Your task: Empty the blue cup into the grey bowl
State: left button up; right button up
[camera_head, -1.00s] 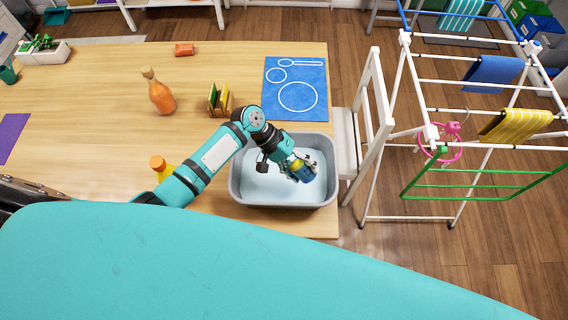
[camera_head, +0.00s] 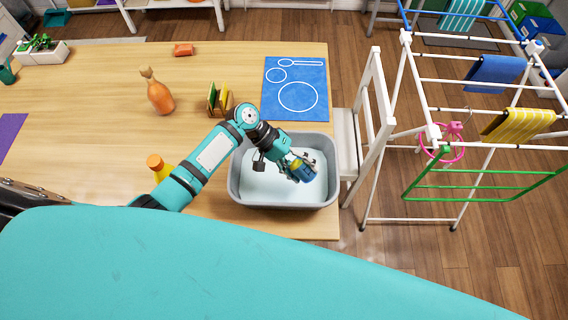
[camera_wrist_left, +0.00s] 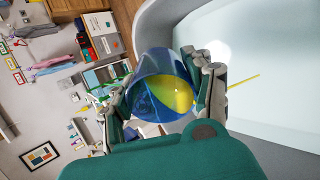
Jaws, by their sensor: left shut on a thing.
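The blue cup (camera_head: 304,173) is in my left gripper (camera_head: 298,168), over the grey bowl (camera_head: 233,190), a wide basin with a pale inside on the table's right front corner. In the left wrist view the see-through blue cup (camera_wrist_left: 147,102) sits between both fingers (camera_wrist_left: 160,92), tilted, with yellow contents inside. A thin yellow line (camera_wrist_left: 243,80) shows against the pale inside of the bowl (camera_wrist_left: 285,75); I cannot tell what it is. The fingers hide part of the cup. My right gripper is not in view.
On the table stand a yellow bottle with an orange cap (camera_head: 157,165), an orange bottle (camera_head: 160,97) and a rack (camera_head: 219,101). A blue mat (camera_head: 297,75) lies behind the bowl. A white chair (camera_head: 375,105) and a drying rack (camera_head: 480,170) stand right of the table.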

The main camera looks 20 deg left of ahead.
pick_arm(q)
jog(key=shift+s+b, duration=0.1)
jog(key=shift+b, duration=0.2)
jog(key=shift+h, duration=0.3)
jog(key=shift+r+b, duration=0.2)
jog(key=shift+b, duration=0.15)
jog(key=shift+h, duration=0.3)
jog(key=shift+r, duration=0.1)
jog(key=shift+h+b, duration=0.3)
dwell(0.4)
jog(key=shift+a+r+h, duration=0.1)
jog(key=shift+h, duration=0.2)
jog(key=shift+g+b, duration=0.3)
jog(key=shift+b, duration=0.1)
